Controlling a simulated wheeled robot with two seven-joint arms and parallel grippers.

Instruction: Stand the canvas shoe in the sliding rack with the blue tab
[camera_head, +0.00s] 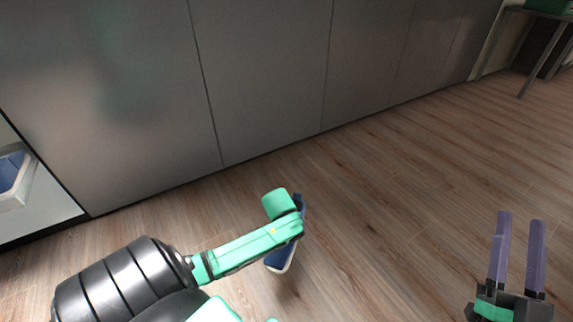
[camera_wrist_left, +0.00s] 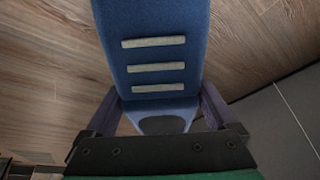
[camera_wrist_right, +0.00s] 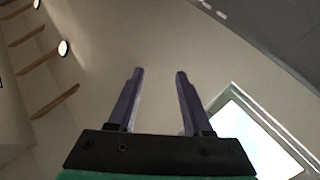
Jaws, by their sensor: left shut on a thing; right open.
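The canvas shoe (camera_head: 281,258) is dark blue with a pale sole edge. It shows partly behind my left forearm in the head view, held above the floor. In the left wrist view the shoe (camera_wrist_left: 155,75) fills the upper middle, with several pale bars across its blue top. My left gripper (camera_wrist_left: 158,108) is shut on the shoe, one finger on each side; in the head view my own arm hides its fingers. My right gripper (camera_head: 517,225) is open and empty at the lower right, its purple fingers apart and pointing up. I cannot make out a blue tab.
Grey cabinet panels (camera_head: 262,75) line the back. At the far left, an open bay holds a white and blue container (camera_head: 14,180), cut off by the frame edge. A table (camera_head: 530,14) stands at the top right. The wooden floor (camera_head: 390,190) between is clear.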

